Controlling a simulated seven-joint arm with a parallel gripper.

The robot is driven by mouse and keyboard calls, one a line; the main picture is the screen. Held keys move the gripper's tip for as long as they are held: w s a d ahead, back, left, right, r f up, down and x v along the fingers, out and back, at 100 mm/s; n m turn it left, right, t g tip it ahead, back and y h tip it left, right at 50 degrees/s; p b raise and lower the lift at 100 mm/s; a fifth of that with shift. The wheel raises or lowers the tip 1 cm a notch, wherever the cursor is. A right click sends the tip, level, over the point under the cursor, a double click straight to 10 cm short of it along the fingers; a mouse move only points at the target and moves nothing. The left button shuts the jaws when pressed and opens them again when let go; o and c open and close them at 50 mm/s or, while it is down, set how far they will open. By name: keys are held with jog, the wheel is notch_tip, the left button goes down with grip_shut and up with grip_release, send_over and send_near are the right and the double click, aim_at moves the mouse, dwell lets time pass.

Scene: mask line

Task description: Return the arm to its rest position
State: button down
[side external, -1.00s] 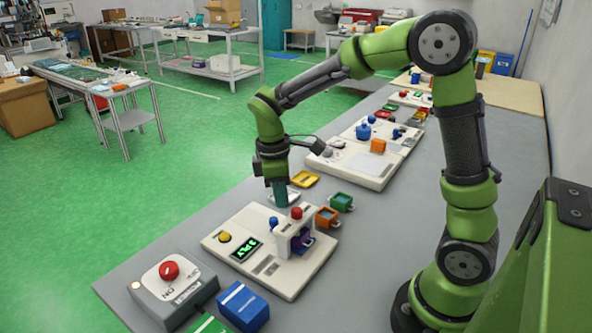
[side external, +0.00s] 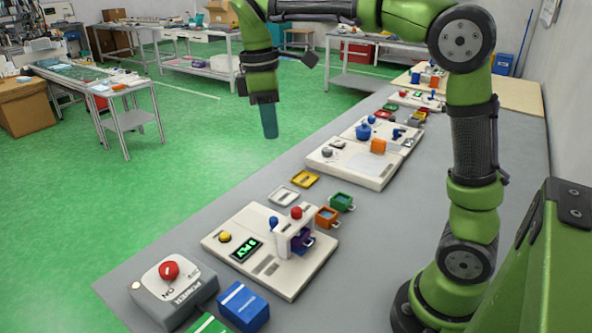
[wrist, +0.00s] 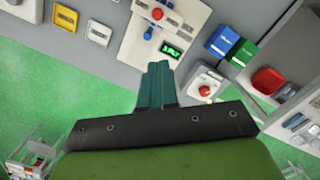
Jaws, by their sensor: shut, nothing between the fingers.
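My gripper (side external: 269,122) hangs in the air in the side view, pointing down, beyond the table's far-left edge and well above the floor. Its teal fingers are together with nothing between them; they also show closed in the wrist view (wrist: 157,84). My green and black arm is raised, with the upper links running across the top of the side view. The gripper is clear of everything on the table.
The grey table (side external: 330,290) holds a press station (side external: 270,248) with a lit display, a grey power box with a red button (side external: 169,270), a blue box (side external: 243,306), small coloured trays (side external: 305,179) and a second white station (side external: 360,160). Open green floor lies left of the table.

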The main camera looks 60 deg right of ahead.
dwell(0.3)
jog(key=s+a+f+m+t+y, duration=0.1)
jog(key=s+f+m+t, duration=0.1)
jog(key=s+m+t, duration=0.2)
jog(key=s+a+f+m+t+y, duration=0.1)
jog(key=s+f+m+t, duration=0.2)
jog(key=s+m, duration=0.4)
jog(key=s+t, duration=0.1)
jog(key=s, duration=0.2)
jog(key=shift+s+f+m+y, duration=0.15)
jog(key=shift+f+m+y, duration=0.15)
jog(key=shift+y, duration=0.1)
